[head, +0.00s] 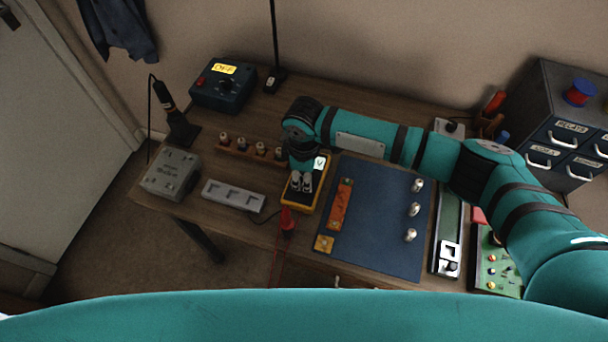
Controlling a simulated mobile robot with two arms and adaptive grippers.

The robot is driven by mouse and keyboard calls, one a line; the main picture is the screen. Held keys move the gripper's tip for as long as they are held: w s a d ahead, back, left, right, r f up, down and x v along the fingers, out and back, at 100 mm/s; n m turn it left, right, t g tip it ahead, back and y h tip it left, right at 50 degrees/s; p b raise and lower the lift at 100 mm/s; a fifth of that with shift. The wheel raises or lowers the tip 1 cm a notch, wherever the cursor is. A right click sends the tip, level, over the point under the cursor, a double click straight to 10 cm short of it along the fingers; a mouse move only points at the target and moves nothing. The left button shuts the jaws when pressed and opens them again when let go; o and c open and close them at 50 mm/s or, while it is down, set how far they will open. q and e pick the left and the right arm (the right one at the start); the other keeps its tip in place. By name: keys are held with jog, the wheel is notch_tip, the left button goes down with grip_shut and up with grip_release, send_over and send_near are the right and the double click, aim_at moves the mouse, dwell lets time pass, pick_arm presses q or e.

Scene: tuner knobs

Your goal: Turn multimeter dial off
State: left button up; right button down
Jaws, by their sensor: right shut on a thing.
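The multimeter (318,202) is a yellow-edged dark box lying on the wooden bench, left of the blue mat. My right arm reaches in from the right across the mat. My left gripper is not in view.
A dark blue box with an "OFF" label (225,82) stands at the back left. A rack of small knobs (240,146) sits close left of the wrist. A red lead (288,222) hangs at the front edge. The blue mat (380,235) holds several small parts.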

dwell(0.3)
jog(key=shift+r+n+p, duration=0.1)
jog(key=shift+n+p, duration=0.35)
jog(key=shift+n, duration=0.65)
jog(key=n, duration=0.2)
jog(key=shift+n, duration=0.3)
jog(key=n+p, duration=0.1)
jog(key=n, duration=0.2)
jog(key=shift+n, duration=1.9)
jog(key=c, duration=1)
grip_release()
